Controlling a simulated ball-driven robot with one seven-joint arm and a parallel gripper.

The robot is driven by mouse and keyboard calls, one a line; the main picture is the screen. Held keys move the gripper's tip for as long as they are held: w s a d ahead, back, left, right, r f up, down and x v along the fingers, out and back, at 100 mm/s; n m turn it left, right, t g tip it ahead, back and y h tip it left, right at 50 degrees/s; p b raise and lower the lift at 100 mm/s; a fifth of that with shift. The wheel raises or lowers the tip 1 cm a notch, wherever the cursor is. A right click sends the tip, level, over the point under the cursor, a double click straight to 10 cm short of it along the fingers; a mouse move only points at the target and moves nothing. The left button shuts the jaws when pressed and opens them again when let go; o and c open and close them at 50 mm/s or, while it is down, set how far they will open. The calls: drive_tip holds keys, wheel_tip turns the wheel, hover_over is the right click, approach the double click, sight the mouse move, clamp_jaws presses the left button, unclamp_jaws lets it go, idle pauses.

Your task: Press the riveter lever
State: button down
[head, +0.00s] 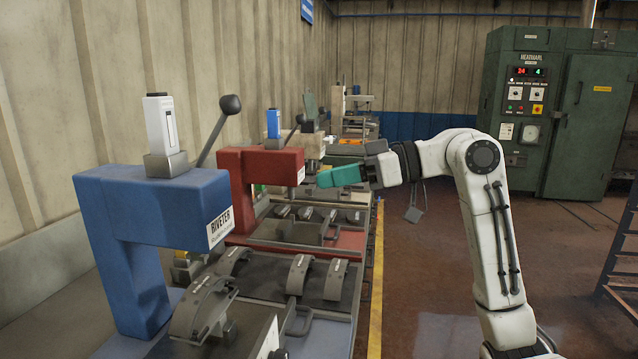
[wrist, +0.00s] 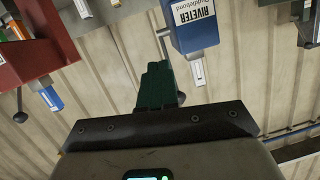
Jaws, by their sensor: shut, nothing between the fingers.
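The blue riveter (head: 150,215) stands at the left in the head view, with a RIVETER label on its head. Its lever (head: 217,133) slants up to the right and ends in a dark ball knob (head: 230,104). The riveter also shows upside down at the top of the wrist view (wrist: 192,30), with a thin rod beside it, partly hidden by my fingers. My gripper (head: 322,179) has green fingers, pressed together and empty. It is in the air right of the lever and lower than the knob, apart from it. The fingers also show in the wrist view (wrist: 157,68).
A red machine (head: 262,172) with its own ball-ended lever stands behind the blue one. Curved brake shoes (head: 300,274) lie on the bench in front of the machines. A green cabinet (head: 530,110) stands at the back right. The floor right of the yellow line is mostly clear.

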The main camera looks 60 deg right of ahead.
drive_tip(key=v, duration=0.6)
drive_tip(key=shift+s+d+r, duration=0.2)
drive_tip(key=shift+r, duration=0.1)
